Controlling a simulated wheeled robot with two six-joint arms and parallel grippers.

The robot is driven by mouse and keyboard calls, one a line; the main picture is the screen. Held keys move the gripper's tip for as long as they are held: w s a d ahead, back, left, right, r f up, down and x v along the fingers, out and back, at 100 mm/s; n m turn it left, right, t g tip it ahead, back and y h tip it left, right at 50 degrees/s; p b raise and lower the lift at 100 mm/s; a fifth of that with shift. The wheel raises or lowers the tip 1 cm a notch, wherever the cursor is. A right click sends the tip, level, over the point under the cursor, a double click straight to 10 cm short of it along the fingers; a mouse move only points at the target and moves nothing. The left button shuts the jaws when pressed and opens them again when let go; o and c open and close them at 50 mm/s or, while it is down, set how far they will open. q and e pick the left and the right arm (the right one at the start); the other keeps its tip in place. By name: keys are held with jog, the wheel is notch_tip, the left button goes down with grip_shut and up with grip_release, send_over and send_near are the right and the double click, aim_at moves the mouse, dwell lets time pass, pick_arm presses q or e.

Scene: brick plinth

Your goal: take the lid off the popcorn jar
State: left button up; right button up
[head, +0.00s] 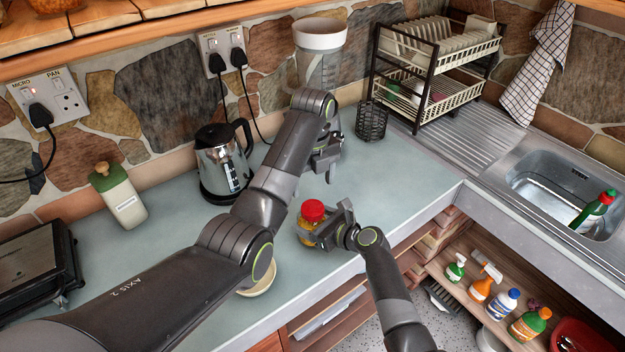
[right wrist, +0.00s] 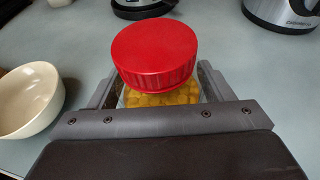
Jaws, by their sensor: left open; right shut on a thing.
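The popcorn jar (head: 305,234) stands on the grey-green counter near its front edge, upright. Its red lid (head: 313,209) sits on top. In the right wrist view the lid (right wrist: 155,52) covers the clear jar (right wrist: 163,95), with yellow kernels showing below. My right gripper (head: 320,232) is shut on the jar's body, below the lid; its fingers (right wrist: 160,98) lie on both sides of the glass. My left gripper (head: 325,172) is open and empty, behind and above the jar, apart from the lid. Part of it is hidden by its own arm.
A cream bowl (head: 260,282) lies left of the jar, partly behind my left arm. A kettle (head: 222,165) stands at the back. A black wire holder (head: 371,122) and a dish rack (head: 436,62) are to the right.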

aim_at(313, 207)
pick_arm(q)
jog(key=m, duration=0.2)
jog(key=shift+f+m, duration=0.1)
jog(key=shift+m, duration=0.3)
jog(key=shift+f, duration=3.9)
